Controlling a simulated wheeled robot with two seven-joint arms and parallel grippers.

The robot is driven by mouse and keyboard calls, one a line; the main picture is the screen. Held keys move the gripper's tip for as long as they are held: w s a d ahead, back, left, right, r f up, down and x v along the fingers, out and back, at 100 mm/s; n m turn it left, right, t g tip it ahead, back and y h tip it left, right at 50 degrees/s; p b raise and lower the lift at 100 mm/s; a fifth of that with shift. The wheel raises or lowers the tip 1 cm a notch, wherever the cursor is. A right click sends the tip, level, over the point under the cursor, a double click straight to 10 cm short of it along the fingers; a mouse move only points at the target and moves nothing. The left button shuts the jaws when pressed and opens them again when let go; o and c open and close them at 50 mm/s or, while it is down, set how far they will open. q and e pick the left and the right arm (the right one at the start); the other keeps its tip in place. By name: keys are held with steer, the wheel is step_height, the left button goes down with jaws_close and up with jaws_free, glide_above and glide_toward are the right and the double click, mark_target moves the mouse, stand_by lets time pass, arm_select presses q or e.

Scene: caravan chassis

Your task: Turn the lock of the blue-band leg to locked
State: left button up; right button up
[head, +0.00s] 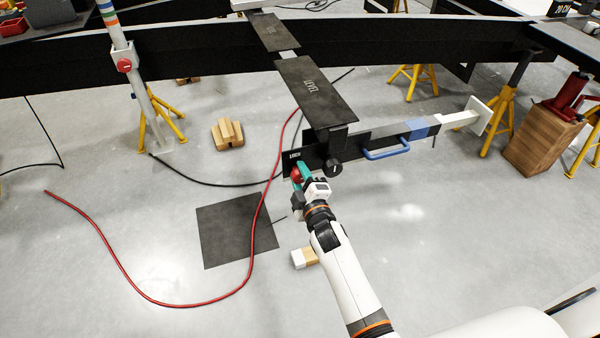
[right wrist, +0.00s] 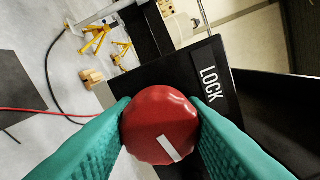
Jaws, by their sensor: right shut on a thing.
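The blue-band leg (head: 377,139) lies level, a dark beam with a blue band (head: 422,127) and a pale foot (head: 474,114) at its right end. Its lock is a red knob (right wrist: 160,125) with a white line, beside a LOCK label (right wrist: 209,85). In the right wrist view the line slants down to the right, low on the knob. My right gripper (head: 301,174) is shut on the red knob, its teal fingers on either side. In the head view the gripper hides most of the knob. My left gripper is not in view.
A blue handle (head: 386,149) and a black knob (head: 333,168) are on the leg, right of my right gripper. A red hose (head: 150,296) and a dark mat (head: 232,230) lie on the floor. Another leg with a red knob (head: 124,65) stands at upper left.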

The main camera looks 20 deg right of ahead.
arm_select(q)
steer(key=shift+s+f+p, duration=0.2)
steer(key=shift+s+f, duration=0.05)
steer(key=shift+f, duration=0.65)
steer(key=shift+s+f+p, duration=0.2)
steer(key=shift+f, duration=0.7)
arm_select(e)
steer(key=shift+f+m, duration=0.1)
steer(key=shift+m, duration=1.1)
steer(key=o, duration=1)
steer(key=shift+s, duration=0.15)
steer(key=shift+s, duration=0.35)
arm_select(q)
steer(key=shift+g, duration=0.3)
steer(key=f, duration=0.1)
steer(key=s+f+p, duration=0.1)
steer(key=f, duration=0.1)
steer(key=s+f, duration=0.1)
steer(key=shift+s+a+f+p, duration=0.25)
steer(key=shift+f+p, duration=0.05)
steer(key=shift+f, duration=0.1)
arm_select(e)
steer(key=s, duration=1.1)
steer(key=shift+d, duration=0.2)
